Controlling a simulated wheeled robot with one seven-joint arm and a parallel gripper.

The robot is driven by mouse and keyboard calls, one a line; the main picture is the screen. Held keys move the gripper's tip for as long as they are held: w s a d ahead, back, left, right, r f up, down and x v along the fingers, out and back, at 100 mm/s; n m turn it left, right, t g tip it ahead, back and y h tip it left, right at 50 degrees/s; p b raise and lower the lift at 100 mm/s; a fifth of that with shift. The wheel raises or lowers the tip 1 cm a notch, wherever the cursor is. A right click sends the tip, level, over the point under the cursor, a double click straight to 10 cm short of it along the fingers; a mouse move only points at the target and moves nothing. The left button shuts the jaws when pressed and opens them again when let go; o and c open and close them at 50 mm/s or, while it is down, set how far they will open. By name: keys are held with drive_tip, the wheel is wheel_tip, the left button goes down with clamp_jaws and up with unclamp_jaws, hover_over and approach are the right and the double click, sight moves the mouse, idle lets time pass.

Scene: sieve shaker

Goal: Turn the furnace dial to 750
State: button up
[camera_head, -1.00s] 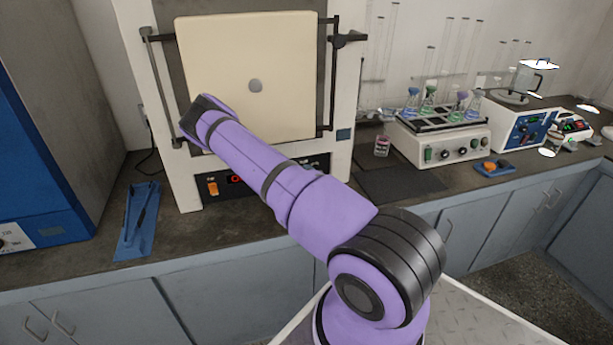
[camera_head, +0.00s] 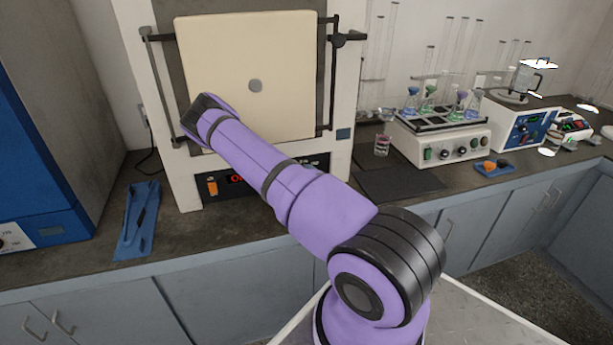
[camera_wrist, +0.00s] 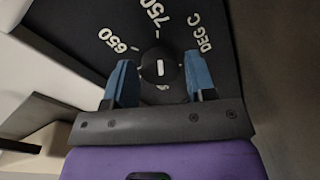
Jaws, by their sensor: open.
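The furnace dial (camera_wrist: 160,68) is a round black knob with a white line, seen in the wrist view. Its line stands nearly upright in the picture, pointing roughly toward the 750 side of the printed scale (camera_wrist: 152,12). 650 is at the left and DEG C at the right. My gripper (camera_wrist: 158,62) is open, with one blue finger on each side of the dial; contact is not clear. In the head view the furnace (camera_head: 345,110) stands behind my arm, which hides my gripper and the dial.
The furnace's cream door (camera_head: 255,60) is shut. Its lower panel carries an orange switch (camera_head: 212,187) and a partly hidden red display (camera_head: 237,179). A blue tray (camera_head: 137,220) lies at left. A dark mat (camera_head: 400,181), glass jar (camera_head: 382,146) and flask shaker (camera_head: 445,145) are at right.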

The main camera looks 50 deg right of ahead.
drive_tip(key=v, duration=1)
drive_tip(key=shift+s, duration=0.15)
